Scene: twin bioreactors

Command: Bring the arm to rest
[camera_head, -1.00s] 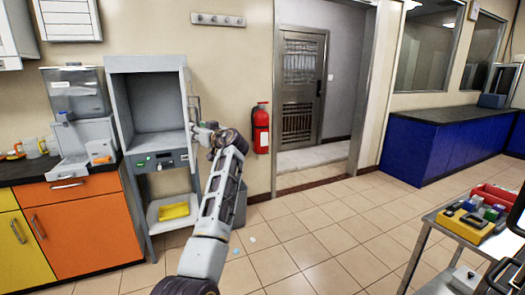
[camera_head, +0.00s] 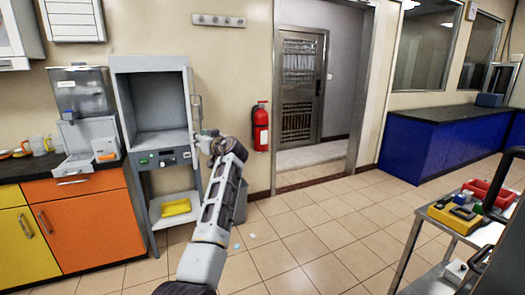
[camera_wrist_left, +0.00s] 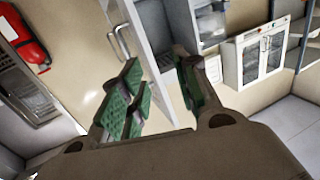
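My left arm reaches up from the bottom middle of the head view. Its gripper (camera_head: 203,142) is in front of the open door (camera_head: 195,110) of a grey cabinet (camera_head: 152,67). My right gripper is not in view.
A red fire extinguisher (camera_head: 260,128) hangs right of the cabinet. A yellow item (camera_head: 176,207) lies on its lower shelf. A cart (camera_head: 432,217) with coloured items is at right. The tiled floor between is mostly clear.

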